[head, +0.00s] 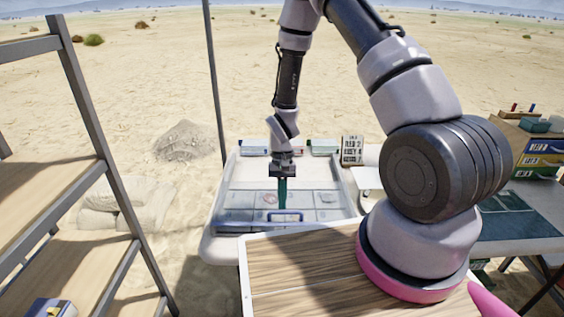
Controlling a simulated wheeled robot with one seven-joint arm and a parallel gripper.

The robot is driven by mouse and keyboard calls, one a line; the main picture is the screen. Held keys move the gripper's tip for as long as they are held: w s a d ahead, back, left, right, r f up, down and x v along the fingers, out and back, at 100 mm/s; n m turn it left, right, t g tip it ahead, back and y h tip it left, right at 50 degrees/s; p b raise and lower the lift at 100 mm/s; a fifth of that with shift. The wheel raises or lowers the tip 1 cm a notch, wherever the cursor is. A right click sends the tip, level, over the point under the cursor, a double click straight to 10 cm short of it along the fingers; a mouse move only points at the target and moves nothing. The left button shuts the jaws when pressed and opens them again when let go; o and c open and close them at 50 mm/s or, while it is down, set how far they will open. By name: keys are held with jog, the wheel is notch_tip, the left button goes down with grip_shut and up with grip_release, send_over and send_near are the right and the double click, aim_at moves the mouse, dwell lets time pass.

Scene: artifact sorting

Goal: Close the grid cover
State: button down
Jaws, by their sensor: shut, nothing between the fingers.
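A white tray table (216,228) stands ahead of me with a shallow grid of compartments in it. The grid cover (240,215) looks like a pale, see-through panel over the near compartments, with a blue handle (273,217) along its near edge. I cannot tell exactly how far it extends or whether it is fully closed. My gripper (282,205) points down over the grid, just behind the blue handle in the picture. Its dark green fingers are together and hold nothing. Whether the fingertips touch the cover is too small to tell. A small reddish item shows in one compartment.
Small green, red and blue-marked boxes (324,147) and a lettered sign (352,150) stand at the tray's far edge. A shelf rack (115,190) is at left. A side table (520,222) with stacked cases (540,145) is at right. A thin pole rises behind the tray's left side.

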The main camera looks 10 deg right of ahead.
jog(key=shift+s, duration=0.3)
jog(key=shift+r, duration=0.1)
jog(key=w+d+r+m+t+y, duration=0.1)
jog(key=d+r+t, duration=0.2)
jog(key=r, duration=1.4)
jog(key=w+d+r+t, duration=0.1)
jog(key=d+r+t, duration=0.15)
jog(key=r, duration=1.35)
jog(key=s+d+r+t, duration=0.2)
jog(key=s+r, duration=0.4)
jog(key=r, duration=0.1)
jog(key=s+d+r+m+t, duration=0.1)
jog(key=s+d+r+t, duration=0.2)
jog(key=s+r, duration=0.3)
jog(key=shift+v, duration=0.85)
jog(key=shift+w+d, duration=0.1)
jog(key=shift+d, duration=0.05)
